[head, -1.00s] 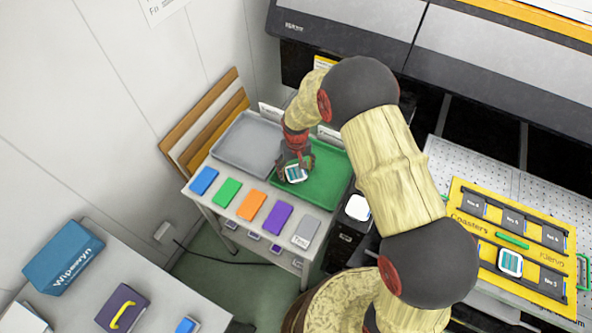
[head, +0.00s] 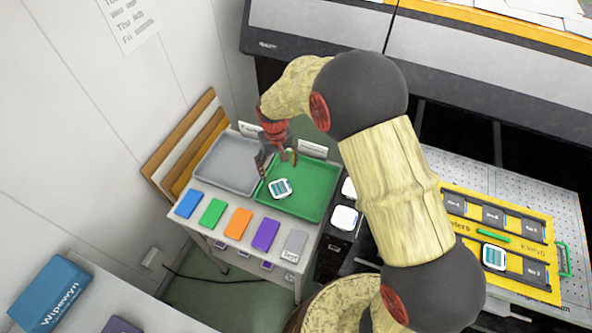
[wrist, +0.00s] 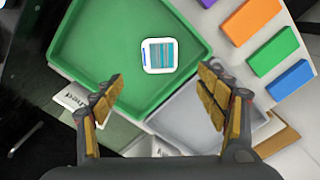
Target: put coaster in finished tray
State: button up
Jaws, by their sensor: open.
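A white coaster with a teal striped print (head: 280,188) lies flat in the green tray (head: 312,203), near its left side. The wrist view also shows the coaster (wrist: 159,56) on the bare green tray floor (wrist: 100,50). My gripper (head: 277,158) is above the tray, apart from the coaster. In the wrist view its two fingers (wrist: 162,90) are wide apart with nothing between them. Another printed coaster (head: 494,257) lies on the yellow jig board (head: 520,278) at the right.
A grey tray (head: 222,168) stands left of the green one, empty. Blue, green, orange, purple and grey blocks line the table's front edge, including the orange block (head: 238,223). White square items (head: 344,218) sit right of the green tray. A large printer (head: 320,40) stands behind.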

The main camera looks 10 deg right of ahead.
jog(key=s+d+r+m+t, duration=0.1)
jog(key=s+d+r, duration=0.35)
jog(key=r, duration=0.65)
jog(key=s+d+r+t, duration=0.25)
jog(key=s+r, duration=0.25)
jog(key=r, duration=0.7)
jog(key=s+d+r+t, duration=0.1)
jog(key=s+d+r, duration=0.1)
jog(key=s, duration=0.6)
jog(key=s+d+r+m+t, duration=0.1)
jog(key=s+d+r, duration=0.2)
jog(key=s, duration=0.6)
notch_tip(320, 180, up, 2)
jog(key=shift+s+d+r, duration=0.15)
jog(key=shift+s+d, duration=0.15)
jog(key=shift+d, duration=0.05)
